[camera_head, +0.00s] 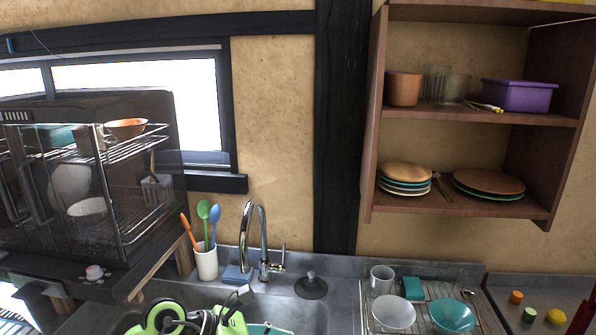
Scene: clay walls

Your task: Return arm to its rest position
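Green and black parts of my own arm show at the bottom edge, left of centre, in front of the sink (300,318). They seem to belong to my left gripper (200,322), cut off by the frame. Its fingertips cannot be made out, so I cannot tell whether it is open or shut, or whether it holds anything.
A dish cabinet (85,165) with wire racks stands left. A utensil cup (206,262) and faucet (262,240) rise behind the sink. Bowls (393,313) sit on a drying rack at right, below a wooden wall shelf (480,115).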

